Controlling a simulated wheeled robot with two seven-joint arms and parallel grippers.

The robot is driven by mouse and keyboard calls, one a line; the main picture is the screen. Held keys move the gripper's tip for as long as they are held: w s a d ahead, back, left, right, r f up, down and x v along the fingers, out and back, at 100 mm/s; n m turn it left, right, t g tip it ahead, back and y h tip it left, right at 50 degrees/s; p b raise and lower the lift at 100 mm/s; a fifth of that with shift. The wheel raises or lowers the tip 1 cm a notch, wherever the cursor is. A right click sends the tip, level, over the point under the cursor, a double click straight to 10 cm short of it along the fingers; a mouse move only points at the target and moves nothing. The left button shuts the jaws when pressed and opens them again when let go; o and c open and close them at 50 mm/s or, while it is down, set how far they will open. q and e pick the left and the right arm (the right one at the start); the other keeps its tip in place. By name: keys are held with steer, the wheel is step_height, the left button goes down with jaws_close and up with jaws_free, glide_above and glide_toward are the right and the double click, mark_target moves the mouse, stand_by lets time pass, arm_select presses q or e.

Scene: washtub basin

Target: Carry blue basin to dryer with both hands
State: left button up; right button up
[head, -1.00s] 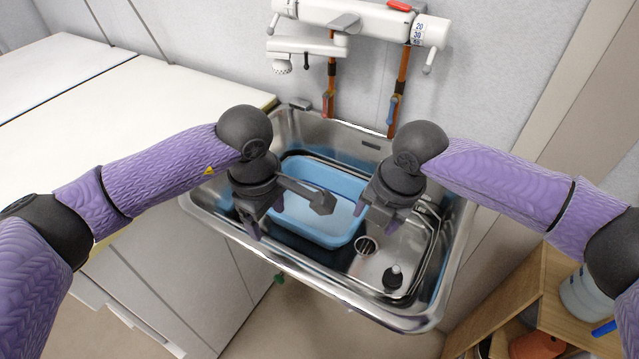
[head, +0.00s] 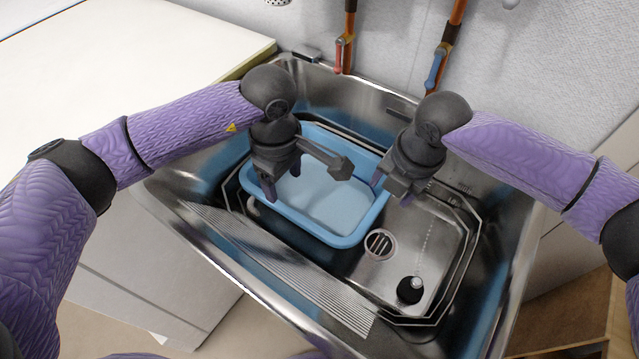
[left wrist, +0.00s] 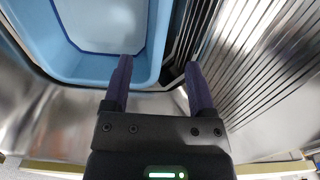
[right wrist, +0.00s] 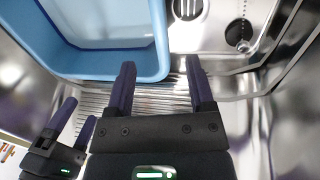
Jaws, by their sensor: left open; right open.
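The blue basin (head: 325,236) sits inside the metal sink, towards its left half, and looks empty. My left gripper (head: 280,190) is over the basin's left side. In the left wrist view the left gripper (left wrist: 155,80) is open, with one finger over the basin's rim (left wrist: 150,75) and the other outside it. My right gripper (head: 393,190) is at the basin's right side. In the right wrist view the right gripper (right wrist: 160,80) is open, with one finger close to the basin's rim (right wrist: 155,70) and the other outside it. Whether either touches is unclear. No dryer is visible.
The metal sink (head: 285,290) has raised walls around the basin. A drain (head: 380,243) and a black plug (head: 410,290) lie right of the basin. Pipes with a red and a blue valve (head: 435,70) rise behind. A white counter (head: 110,80) stands at left.

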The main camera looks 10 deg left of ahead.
mark_target(288, 209)
arm_select(q)
step_height(288, 209, down, 10)
steer(key=shift+r, duration=0.15)
arm_select(e)
steer(key=f, duration=0.3)
steer(key=a+f, duration=0.1)
steer(key=f, duration=0.5)
steer(key=shift+w+a+f, duration=0.25)
steer(key=shift+w, duration=0.05)
arm_select(q)
jaws_close()
arm_select(e)
jaws_close()
